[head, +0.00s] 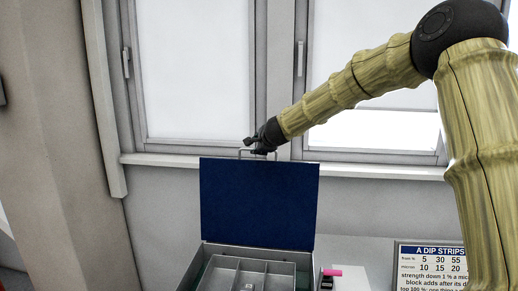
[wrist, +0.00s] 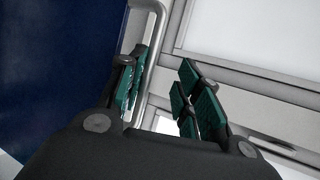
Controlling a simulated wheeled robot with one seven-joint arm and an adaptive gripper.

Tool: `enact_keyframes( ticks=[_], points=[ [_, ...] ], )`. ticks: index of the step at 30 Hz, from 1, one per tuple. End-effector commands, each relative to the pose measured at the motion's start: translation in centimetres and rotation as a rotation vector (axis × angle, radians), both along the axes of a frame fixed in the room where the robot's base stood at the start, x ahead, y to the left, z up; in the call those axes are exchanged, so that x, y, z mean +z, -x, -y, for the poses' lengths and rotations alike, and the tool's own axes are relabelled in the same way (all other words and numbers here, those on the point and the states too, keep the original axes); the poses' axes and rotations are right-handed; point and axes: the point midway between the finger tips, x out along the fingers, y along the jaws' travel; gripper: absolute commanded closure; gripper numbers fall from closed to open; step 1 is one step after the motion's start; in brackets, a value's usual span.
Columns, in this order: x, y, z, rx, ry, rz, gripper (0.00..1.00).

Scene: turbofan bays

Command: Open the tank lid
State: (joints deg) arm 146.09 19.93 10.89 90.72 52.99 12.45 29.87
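The tank lid (head: 258,203) is a dark blue panel standing upright, raised at the back of the grey tank (head: 306,265). The tank's inside shows, with a divided grey insert. A thin metal handle (head: 241,152) sticks up from the lid's top edge. My gripper (head: 256,145) is at this handle. In the wrist view the lid (wrist: 60,70) fills the left side, and the handle bar (wrist: 155,35) runs down between my green-padded fingers (wrist: 158,85), close to the left one. The fingers stand apart, with a clear gap to the right one. Whether the left pad touches the bar I cannot tell.
Windows with a sill (head: 375,170) stand behind the lid. A sign with black text (head: 432,265) is at the lower right. A small black item with a pink part (head: 331,272) lies just right of the tank. A beige pillar (head: 50,130) is on the left.

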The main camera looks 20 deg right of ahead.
Motion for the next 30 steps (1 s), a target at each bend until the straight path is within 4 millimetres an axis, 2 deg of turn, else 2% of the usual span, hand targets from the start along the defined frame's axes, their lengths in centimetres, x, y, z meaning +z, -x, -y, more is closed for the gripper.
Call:
enact_keyframes(
  ticks=[16, 30],
  points=[
    [-0.2, 0.7, 0.0, 0.000, 0.000, -0.006, 0.69],
    [3.1, 6.2, 0.0, -0.001, -0.001, -0.001, 0.69]
  ],
)
